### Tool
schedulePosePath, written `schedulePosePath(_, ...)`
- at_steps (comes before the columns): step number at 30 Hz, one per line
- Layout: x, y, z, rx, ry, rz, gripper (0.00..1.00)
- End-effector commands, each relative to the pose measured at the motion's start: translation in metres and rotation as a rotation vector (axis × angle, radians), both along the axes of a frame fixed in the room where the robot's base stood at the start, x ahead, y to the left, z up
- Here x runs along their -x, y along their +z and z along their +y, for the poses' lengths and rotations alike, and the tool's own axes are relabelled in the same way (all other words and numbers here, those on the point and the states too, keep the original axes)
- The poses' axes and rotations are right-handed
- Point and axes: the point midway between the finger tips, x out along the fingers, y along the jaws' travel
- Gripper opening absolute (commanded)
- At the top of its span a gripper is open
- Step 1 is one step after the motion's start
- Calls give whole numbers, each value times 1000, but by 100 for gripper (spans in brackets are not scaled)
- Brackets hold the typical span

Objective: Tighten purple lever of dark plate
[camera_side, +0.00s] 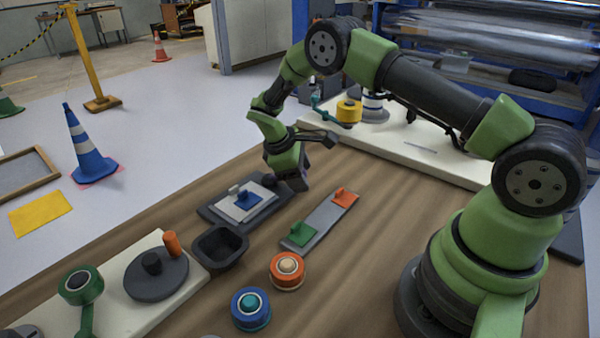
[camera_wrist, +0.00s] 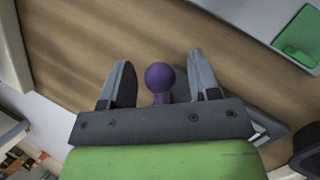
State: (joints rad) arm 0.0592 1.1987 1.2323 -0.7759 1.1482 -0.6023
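The dark plate (camera_side: 215,213) lies on the wooden table in the side view, with a pale plate and a blue block on it. A dark plate edge also shows at lower right in the wrist view (camera_wrist: 272,132). My gripper (camera_side: 296,180) is low at the plate's back right corner. In the wrist view my gripper (camera_wrist: 160,80) is open, its two fingers on either side of the purple lever's round knob (camera_wrist: 160,75), with gaps visible on both sides. Most of the lever below the knob is hidden by my gripper, and I cannot make out the lever in the side view.
A grey strip (camera_side: 318,222) with a green block (camera_side: 301,234) and an orange block (camera_side: 344,197) lies right of the plate. A black bin (camera_side: 220,247) stands in front of it. Orange (camera_side: 287,271) and blue (camera_side: 251,309) round pieces are nearer. Bare table lies right of the strip.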

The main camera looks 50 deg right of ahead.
Motion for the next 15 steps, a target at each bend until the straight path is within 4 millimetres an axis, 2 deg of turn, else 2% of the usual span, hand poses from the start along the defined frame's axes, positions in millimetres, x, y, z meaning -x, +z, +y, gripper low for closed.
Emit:
schedulePosePath(5, -2, 7, 3, 1, 1, -2, 56)
schedulePosePath(15, -17, 65, 26, 1, 1, -5, 56)
